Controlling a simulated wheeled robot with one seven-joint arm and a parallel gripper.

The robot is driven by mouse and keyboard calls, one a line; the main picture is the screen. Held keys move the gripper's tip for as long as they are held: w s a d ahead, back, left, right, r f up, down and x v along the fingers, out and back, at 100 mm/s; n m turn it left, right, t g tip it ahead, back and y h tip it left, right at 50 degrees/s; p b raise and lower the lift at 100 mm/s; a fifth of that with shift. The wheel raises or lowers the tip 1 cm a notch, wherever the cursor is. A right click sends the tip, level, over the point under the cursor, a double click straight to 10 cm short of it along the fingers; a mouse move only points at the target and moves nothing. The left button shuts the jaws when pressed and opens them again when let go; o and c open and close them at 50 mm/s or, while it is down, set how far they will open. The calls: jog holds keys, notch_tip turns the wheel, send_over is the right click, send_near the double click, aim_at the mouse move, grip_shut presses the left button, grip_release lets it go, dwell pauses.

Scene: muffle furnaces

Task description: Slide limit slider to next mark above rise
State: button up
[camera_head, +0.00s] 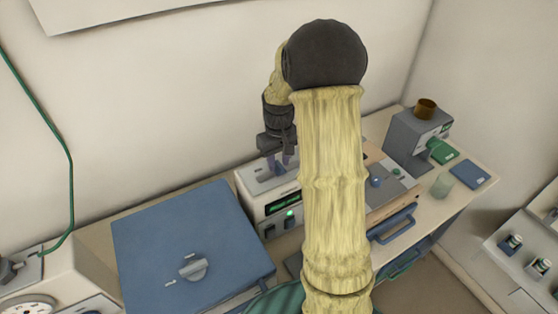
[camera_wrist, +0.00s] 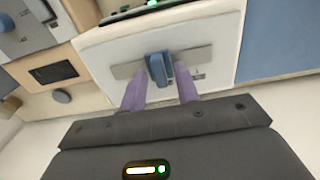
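The limit slider is a blue knob (camera_wrist: 158,68) on a grey strip (camera_wrist: 192,57) in the pale face of a white unit (camera_wrist: 100,60). Small marks show beside the strip, too blurred to read. My gripper (camera_wrist: 160,70) has its two purple fingers on either side of the knob, with narrow gaps seeming to show, so it looks open around it; contact is hard to judge. In the head view my gripper (camera_head: 279,163) points down at the top of the white unit (camera_head: 254,202), which has a green display (camera_head: 283,204). My arm hides part of the unit's right side.
A large blue-lidded box (camera_head: 190,245) stands left of the unit. The wall is close behind.

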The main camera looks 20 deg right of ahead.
aim_at(279, 164)
dwell(0.3)
notch_tip(279, 164, up, 17)
jog(key=b, duration=0.2)
jog(key=shift+r, duration=0.2)
dwell(0.5)
jog(key=s+a+f+t, duration=0.2)
jog(key=s+a+f, duration=0.9)
jog(key=s+f, duration=0.4)
jog(key=shift+s+f+m+t, duration=0.3)
jog(key=shift+s+f+m, duration=0.1)
jog(key=shift+a, duration=0.1)
jog(key=shift+c, duration=0.4)
dwell(0.7)
